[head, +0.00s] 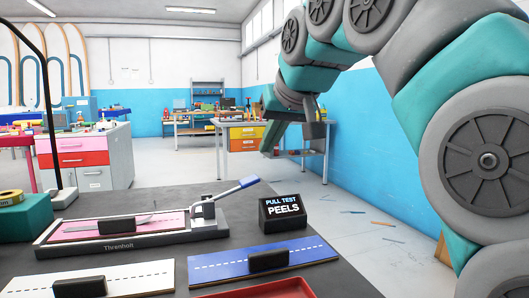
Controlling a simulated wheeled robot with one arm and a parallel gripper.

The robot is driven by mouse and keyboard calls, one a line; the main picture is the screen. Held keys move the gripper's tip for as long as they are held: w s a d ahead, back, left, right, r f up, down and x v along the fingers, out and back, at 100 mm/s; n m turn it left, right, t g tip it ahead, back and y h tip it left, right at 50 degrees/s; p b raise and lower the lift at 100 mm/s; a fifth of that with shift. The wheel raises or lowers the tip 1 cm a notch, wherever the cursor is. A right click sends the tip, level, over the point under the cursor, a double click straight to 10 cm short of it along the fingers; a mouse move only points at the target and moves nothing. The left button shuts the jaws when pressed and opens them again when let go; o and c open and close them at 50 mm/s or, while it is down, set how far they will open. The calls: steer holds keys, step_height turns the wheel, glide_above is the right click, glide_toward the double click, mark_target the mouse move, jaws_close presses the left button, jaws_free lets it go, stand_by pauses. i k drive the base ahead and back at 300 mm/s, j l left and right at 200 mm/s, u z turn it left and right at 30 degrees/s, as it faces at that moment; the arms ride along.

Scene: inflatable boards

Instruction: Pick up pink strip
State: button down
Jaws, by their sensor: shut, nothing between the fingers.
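The pink strip (160,222) lies flat in a low grey bench fixture (125,247) marked "Threnholt", at the left of the dark table. A small black block (116,223) and a thin grey piece sit on the strip. A lever with a blue handle (236,190) stands at the fixture's right end. My gripper (269,148) hangs high in the upper middle, beyond and above the table in the picture, well apart from the strip. It is shut and empty. Its fingertips are small and dark here.
In front of the fixture lie a blue strip (290,249) and a white strip (140,279), each with a black block. A "PULL TEST PEELS" box (282,212) stands right of the lever. A red tray (275,289) is at the front edge, and a yellow tape roll (11,198) at left.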

mark_target(105, 228)
steer(key=k+l, duration=0.25)
steer(key=k, duration=0.2)
steer(key=k+l, duration=0.3)
steer(key=k, duration=0.15)
